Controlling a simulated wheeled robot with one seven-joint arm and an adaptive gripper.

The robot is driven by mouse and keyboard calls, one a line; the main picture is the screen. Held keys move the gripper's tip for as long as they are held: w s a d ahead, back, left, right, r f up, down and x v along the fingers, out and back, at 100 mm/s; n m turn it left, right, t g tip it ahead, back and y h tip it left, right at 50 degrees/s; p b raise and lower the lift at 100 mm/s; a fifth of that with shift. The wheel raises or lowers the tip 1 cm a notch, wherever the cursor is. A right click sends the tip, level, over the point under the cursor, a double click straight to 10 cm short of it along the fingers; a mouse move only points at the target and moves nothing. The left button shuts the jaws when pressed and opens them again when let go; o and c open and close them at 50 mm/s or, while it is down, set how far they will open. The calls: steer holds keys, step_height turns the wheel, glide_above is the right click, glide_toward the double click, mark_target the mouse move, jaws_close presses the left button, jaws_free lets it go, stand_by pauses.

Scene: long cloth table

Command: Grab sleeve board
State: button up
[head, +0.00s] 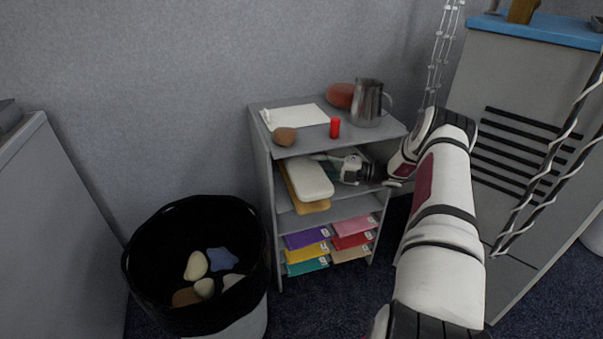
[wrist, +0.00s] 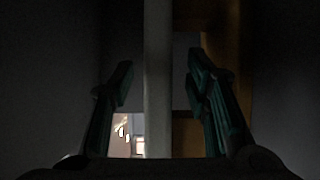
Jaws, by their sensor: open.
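The sleeve board (head: 308,178) is a long, pale, rounded padded board with a tan wooden part under it. It lies in the upper compartment of the grey shelf unit, its front end sticking out towards the camera. My gripper (head: 332,167) is in the same compartment, just right of the board. In the dark wrist view, a pale upright strip (wrist: 158,70), seemingly the board's edge, runs between the two open fingers of my gripper (wrist: 160,85). Gaps show on both sides of the strip. The tan wood (wrist: 220,50) shows behind the right finger. The board's far end is hidden.
On top of the shelf unit (head: 262,150) are a metal pitcher (head: 367,103), a red cylinder (head: 335,127), a brown lump (head: 285,136) and white paper (head: 298,116). Coloured packets fill the lower shelves. A black basket (head: 150,275) stands to the left, a grey cabinet (head: 500,75) to the right.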

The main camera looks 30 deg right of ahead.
mark_target(284, 160)
steer(key=shift+b+x, duration=0.9)
steer(key=shift+x, duration=1.75)
steer(key=shift+s+a+r, duration=0.1)
jaws_close()
steer(key=shift+r, duration=0.1)
